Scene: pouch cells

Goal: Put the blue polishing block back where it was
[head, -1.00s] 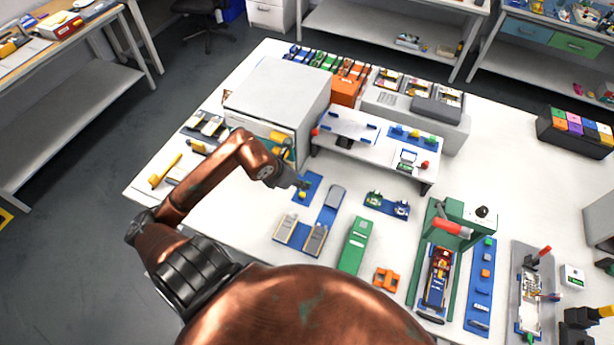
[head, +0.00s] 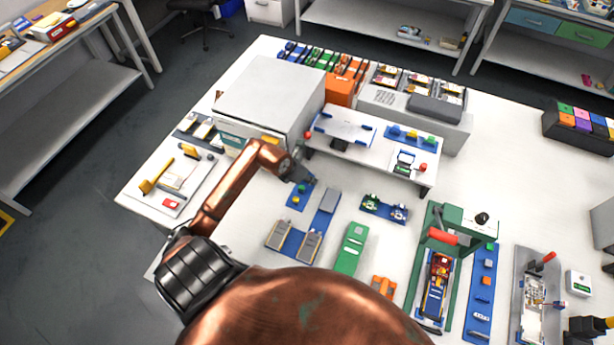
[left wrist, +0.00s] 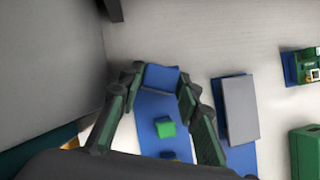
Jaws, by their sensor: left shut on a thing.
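My left gripper (head: 301,181) is above the small blue mat (head: 292,206) in front of the white cabinet. In the left wrist view, its green-and-black fingers (left wrist: 157,88) are shut on the blue polishing block (left wrist: 162,77), at the far end of the blue mat (left wrist: 148,104). I cannot tell whether the block touches the mat. A green block (left wrist: 165,127) sits on the mat nearer the wrist, with a dark blue piece (left wrist: 170,155) partly hidden below it. In the head view, the held block is hidden by the gripper. My right gripper is not in view.
The white cabinet (head: 268,95) stands close behind and left of my gripper. A raised white shelf (head: 375,149) is to the right. A grey block (left wrist: 240,108) on a blue base lies right of the mat. A green box (head: 350,248) stands nearer.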

